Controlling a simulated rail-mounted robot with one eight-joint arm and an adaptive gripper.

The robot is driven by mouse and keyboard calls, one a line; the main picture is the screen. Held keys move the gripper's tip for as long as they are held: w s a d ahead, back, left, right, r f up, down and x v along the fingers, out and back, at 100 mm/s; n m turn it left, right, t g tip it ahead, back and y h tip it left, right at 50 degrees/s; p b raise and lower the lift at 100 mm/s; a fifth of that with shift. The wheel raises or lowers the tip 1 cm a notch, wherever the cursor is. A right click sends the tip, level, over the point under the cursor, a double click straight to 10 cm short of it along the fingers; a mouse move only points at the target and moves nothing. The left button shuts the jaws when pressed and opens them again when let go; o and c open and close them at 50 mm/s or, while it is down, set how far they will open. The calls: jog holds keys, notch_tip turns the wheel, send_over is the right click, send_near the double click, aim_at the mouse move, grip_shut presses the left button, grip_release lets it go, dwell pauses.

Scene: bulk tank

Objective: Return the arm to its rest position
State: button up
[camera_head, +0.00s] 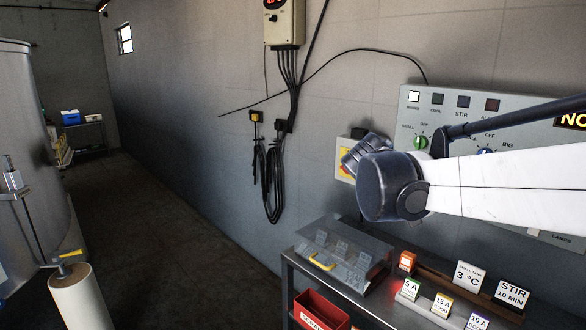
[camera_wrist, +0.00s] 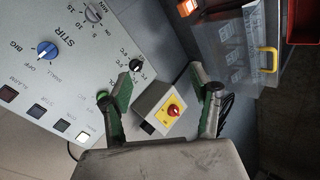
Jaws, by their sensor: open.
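My arm (camera_head: 520,182) reaches in from the right in the head view, in front of the wall control panel (camera_head: 455,118). Its dark rounded joint (camera_head: 385,187) hides most of what lies beyond, and I cannot make out the fingers there. In the wrist view my gripper (camera_wrist: 168,94) has its two green-padded fingers spread wide, with nothing between them. Past the gap is a box with a yellow plate and red rotary switch (camera_wrist: 173,110), apart from the fingers. The panel (camera_wrist: 105,55) fills the left of that view.
Below the arm stands a bench with a clear lid with a yellow handle (camera_head: 322,262), label blocks (camera_head: 468,275) and a red bin (camera_head: 318,312). Cables (camera_head: 272,185) hang on the wall. A large tank (camera_head: 25,130) stands left. The floor (camera_head: 150,215) between is clear.

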jog(key=s+a+f+m+y, duration=0.1)
jog(key=s+f+y, duration=0.1)
jog(key=s, duration=0.7)
jog(key=s+a+f+m+y, duration=0.2)
jog(key=s+f, duration=0.2)
jog(key=s, duration=0.6)
jog(key=s+a+f+m+y, duration=0.1)
jog(key=s+f, duration=0.3)
jog(key=s, duration=0.5)
jog(key=shift+s+a+m+g+y+p, duration=0.3)
jog(key=shift+a+m+y+p, duration=0.15)
jog(key=shift+y, duration=0.35)
